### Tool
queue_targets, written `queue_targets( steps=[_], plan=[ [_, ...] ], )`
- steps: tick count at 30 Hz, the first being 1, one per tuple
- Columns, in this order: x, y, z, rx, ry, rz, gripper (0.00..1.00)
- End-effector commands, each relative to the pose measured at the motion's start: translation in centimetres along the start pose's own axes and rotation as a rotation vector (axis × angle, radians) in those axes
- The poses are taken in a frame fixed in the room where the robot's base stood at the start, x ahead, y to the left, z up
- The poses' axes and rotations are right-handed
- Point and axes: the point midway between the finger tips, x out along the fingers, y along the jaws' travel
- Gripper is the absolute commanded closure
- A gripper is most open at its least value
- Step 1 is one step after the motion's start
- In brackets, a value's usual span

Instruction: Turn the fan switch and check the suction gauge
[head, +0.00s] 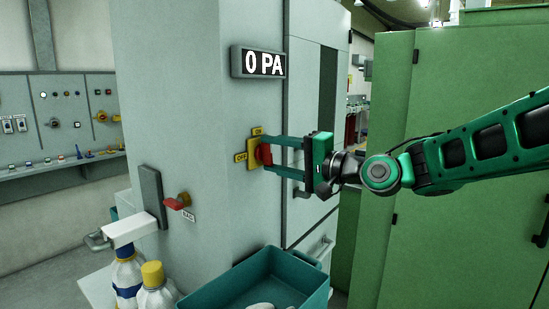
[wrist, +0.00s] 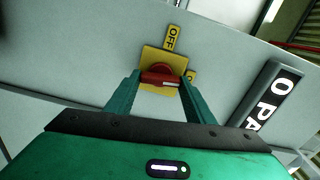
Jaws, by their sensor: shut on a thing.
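The fan switch is a red knob (head: 263,154) on a yellow plate (head: 252,153) on the grey cabinet wall. An ON label (head: 257,131) is above it and an OFF label (head: 240,157) is to its left. My gripper (head: 267,156) reaches in from the right and is shut on the red knob. In the wrist view the knob (wrist: 160,76) sits between my two fingertips, with the OFF label (wrist: 171,39) beyond it. The suction gauge (head: 258,63) is a dark display above the switch and reads 0 PA. It also shows in the wrist view (wrist: 272,95), partly cut off.
A red-handled valve (head: 178,202) with a small label sticks out at lower left. A teal bin (head: 262,284) and bottles (head: 157,287) stand below the switch. A green cabinet (head: 455,220) stands behind my arm. A control panel (head: 70,115) is at far left.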

Motion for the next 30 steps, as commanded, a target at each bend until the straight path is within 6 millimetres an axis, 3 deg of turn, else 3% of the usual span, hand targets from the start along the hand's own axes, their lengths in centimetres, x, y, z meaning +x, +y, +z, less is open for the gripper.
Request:
queue_targets(
  steps=[9,26,27,29,30],
  plan=[
    [-0.22,0.52,-0.58,0.129,0.013,0.008,0.74],
    [-0.26,0.68,-0.62,0.159,0.014,0.011,0.74],
    [-0.26,0.69,-0.63,0.159,0.014,0.011,0.44],
    [-0.23,0.64,-0.58,0.159,0.013,0.010,0.33],
    [-0.20,0.58,-0.51,0.158,0.011,0.009,0.33]
  ],
)
